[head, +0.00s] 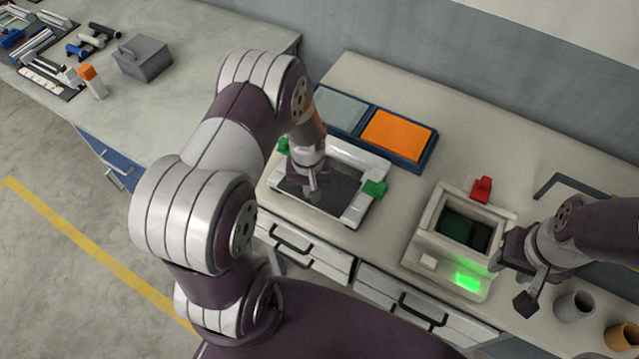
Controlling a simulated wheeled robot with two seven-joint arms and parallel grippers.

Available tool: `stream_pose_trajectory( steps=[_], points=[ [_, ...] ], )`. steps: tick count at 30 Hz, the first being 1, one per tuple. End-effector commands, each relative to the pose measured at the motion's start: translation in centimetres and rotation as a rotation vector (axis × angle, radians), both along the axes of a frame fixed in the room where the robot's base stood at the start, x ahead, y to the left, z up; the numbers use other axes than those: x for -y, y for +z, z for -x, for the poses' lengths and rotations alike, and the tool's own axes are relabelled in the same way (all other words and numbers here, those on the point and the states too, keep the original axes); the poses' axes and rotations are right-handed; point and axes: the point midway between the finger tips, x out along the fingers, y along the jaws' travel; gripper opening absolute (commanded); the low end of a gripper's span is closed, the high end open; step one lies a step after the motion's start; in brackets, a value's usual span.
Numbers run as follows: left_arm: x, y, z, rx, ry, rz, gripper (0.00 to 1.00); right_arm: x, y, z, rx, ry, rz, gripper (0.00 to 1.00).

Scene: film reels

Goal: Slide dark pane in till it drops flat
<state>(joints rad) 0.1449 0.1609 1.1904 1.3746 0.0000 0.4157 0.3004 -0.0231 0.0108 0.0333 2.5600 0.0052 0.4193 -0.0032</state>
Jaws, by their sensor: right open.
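A white frame (357,213) with green clips on its left and right sides lies on the bench. A dark pane (343,188) shows inside it; my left arm hides part of it, and I cannot tell whether it lies fully flat. My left gripper (314,190) points down over the left part of the pane. Whether it touches or grips the pane is unclear. My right gripper (517,277) is open and empty, beside the right side of a beige box (426,246) with a dark green window and a glowing green light.
Behind the frame is a blue tray (432,160) with grey and orange panels. A red piece (482,189) stands behind the beige box. Grey and orange cups (574,306) stand at lower right. The left table (190,60) holds a grey box (143,58) and several small tools.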

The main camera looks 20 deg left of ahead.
Motion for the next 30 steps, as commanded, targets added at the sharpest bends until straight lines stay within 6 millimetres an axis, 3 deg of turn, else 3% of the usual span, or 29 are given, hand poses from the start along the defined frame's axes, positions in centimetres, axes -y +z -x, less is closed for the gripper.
stream_pose_trajectory(
  steps=[17,30],
  points=[
    [0.0,-1.6,0.0,0.001,0.0,0.0,0.0,0.0,-1.2,0.0,0.0,0.0,0.0,0.43],
    [0.0,-0.7,0.0,-0.001,0.0,0.0,0.0,0.0,-0.2,0.0,0.0,0.0,0.0,0.43]
  ],
)
